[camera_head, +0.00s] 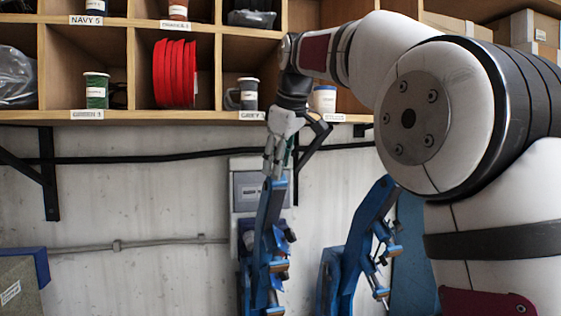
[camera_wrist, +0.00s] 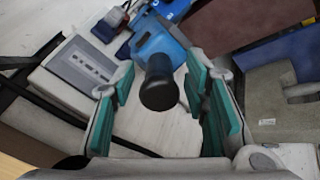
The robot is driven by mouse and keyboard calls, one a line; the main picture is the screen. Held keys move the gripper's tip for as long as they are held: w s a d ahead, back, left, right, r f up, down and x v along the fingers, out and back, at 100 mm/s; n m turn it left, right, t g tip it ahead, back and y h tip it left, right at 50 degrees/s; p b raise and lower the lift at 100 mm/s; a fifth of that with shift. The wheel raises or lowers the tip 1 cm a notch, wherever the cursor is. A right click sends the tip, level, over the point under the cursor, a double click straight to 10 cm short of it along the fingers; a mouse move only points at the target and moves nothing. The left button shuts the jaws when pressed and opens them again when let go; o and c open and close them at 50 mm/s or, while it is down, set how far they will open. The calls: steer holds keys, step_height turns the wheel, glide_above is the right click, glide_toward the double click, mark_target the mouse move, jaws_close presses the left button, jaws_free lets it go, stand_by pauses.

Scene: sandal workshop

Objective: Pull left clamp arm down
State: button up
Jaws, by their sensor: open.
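The left clamp arm (camera_head: 268,215) is a blue bar standing nearly upright in the head view. In the wrist view its blue body (camera_wrist: 157,42) ends in a black round knob (camera_wrist: 160,88). My gripper (camera_head: 274,165) is over the top end of this arm. In the wrist view its green-padded fingers are open, with the knob between them and gaps visible on both sides. The knob is hard to make out behind the fingers in the head view. The right clamp arm (camera_head: 366,230) is also blue and leans up to the right, apart from my gripper.
A wooden shelf (camera_head: 180,116) with spools and a red roll (camera_head: 174,73) spans the wall above and behind. A grey switch box (camera_head: 247,190) is on the wall behind the left clamp.

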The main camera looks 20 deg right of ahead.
steer(key=shift+w+f, duration=0.2)
steer(key=shift+f, duration=0.2)
jaws_close()
